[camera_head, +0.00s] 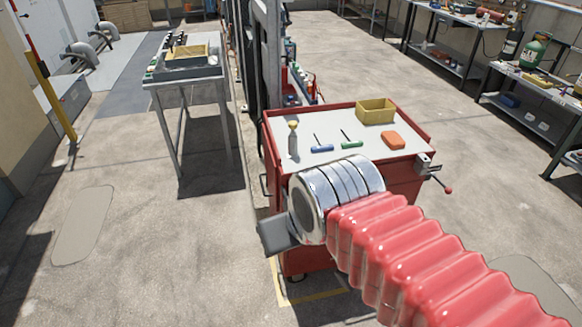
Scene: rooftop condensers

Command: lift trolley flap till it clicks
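The red trolley (290,262) stands in the middle of the view, with a pale grey top (272,118) and a raised red rim. I cannot pick out its flap; my arm's red bellows and chrome cuff cover much of the trolley's near side. My gripper (277,236) shows only as a dark grey block sticking out left of the cuff, in front of the trolley's near left side. Its fingertips are not clearly seen, so I cannot tell whether it is open or touches the trolley.
On the trolley top are a yellow bin (376,111), an orange block (393,140), blue-handled (322,148) and green-handled (351,144) tools and a yellow-capped bottle (293,140). A small vise (424,164) sits at its right edge. A metal table (187,79) stands back left; floor between is clear.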

